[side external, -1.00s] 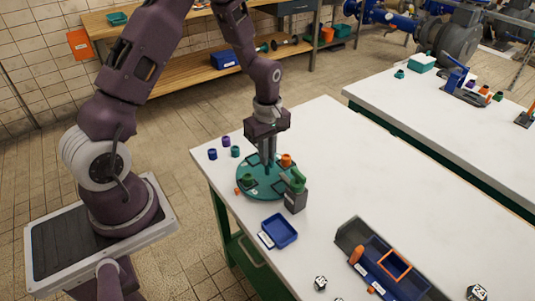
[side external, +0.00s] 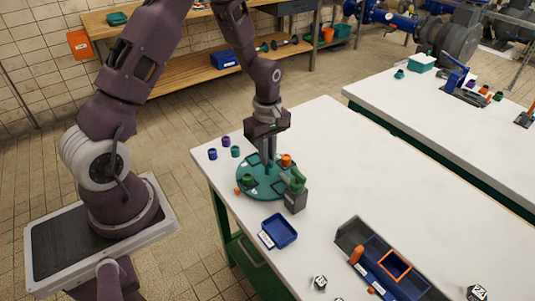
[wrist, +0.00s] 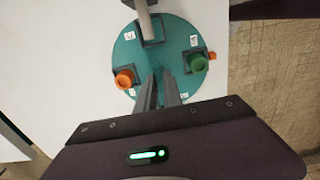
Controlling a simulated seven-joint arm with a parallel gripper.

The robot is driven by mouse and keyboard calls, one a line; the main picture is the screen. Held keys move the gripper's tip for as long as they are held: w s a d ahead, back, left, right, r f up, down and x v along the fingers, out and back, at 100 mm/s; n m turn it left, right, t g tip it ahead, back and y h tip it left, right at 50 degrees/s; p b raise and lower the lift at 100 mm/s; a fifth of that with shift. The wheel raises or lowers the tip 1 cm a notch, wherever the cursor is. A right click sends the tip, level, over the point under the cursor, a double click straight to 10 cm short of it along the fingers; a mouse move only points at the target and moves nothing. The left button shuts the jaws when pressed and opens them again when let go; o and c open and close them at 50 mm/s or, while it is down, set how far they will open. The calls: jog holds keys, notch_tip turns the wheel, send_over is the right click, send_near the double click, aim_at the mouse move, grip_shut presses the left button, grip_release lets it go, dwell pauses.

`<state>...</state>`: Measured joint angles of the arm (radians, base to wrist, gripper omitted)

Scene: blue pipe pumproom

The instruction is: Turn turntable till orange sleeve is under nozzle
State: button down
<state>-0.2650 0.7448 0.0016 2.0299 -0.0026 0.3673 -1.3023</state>
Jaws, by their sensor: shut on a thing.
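The teal turntable (side external: 265,191) lies flat on the white table and also shows in the wrist view (wrist: 173,33). The orange sleeve (side external: 287,160) stands on its far right part; in the wrist view it (wrist: 124,79) is left of my fingers. A green sleeve (side external: 248,180) stands on the other side, right of my fingers in the wrist view (wrist: 198,63). My gripper (side external: 268,164) points down at the turntable's middle, shut on a part there that the fingers (wrist: 159,88) hide.
A blue tray (side external: 280,231) lies in front of the turntable. A small orange piece (side external: 237,191) lies by the left rim. A grey bin (side external: 350,237) stands at the front right; the table's far right is clear.

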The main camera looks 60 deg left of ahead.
jog(key=shift+m, duration=0.4)
dwell(0.5)
jog(key=shift+m, duration=1.9)
jog(key=shift+w+r+m, duration=0.1)
jog(key=shift+m, duration=6.6)
jog(key=c, duration=1.5)
grip_release()
